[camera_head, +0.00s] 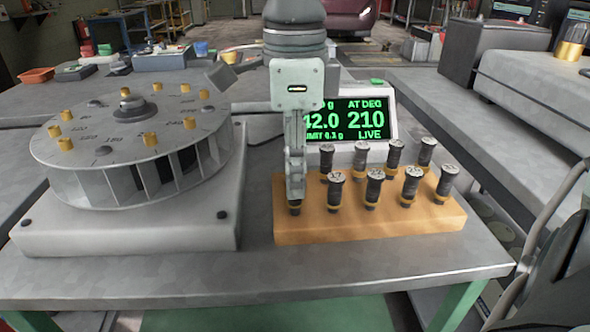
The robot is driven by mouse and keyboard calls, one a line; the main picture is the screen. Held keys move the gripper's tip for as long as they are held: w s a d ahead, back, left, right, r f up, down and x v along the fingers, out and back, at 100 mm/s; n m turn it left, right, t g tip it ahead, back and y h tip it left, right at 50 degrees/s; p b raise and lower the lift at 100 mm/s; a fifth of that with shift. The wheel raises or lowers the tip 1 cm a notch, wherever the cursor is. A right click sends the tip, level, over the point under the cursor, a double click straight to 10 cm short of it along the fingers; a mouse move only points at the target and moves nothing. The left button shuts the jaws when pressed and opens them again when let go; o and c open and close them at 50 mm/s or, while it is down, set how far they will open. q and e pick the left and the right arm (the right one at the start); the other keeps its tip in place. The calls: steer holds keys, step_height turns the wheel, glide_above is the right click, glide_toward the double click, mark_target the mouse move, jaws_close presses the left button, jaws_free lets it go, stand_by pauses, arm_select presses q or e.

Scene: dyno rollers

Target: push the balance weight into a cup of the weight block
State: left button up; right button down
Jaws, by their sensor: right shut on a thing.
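My right gripper (295,190) comes down from above with its fingers pointing down. It is shut on a dark balance weight with a brass band (295,207) at the front-left corner of the wooden weight block (400,222). Only the lower end of this weight shows below the fingers. It is at the block's top, in line with the front row, but I cannot tell whether it is fully seated in a cup. Several other dark numbered weights (374,185) stand upright in two rows on the block. My left gripper is not in view.
A finned rotor (125,140) with brass pegs stands on a pale base (140,228) to the left. A display (365,118) behind the block reads 42.0 and 210, partly covered by my gripper. The table front (350,270) is clear.

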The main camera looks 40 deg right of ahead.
steer(key=shift+f, duration=0.25)
steer(key=c, duration=1.3)
jaws_free()
step_height(320, 180, up, 12)
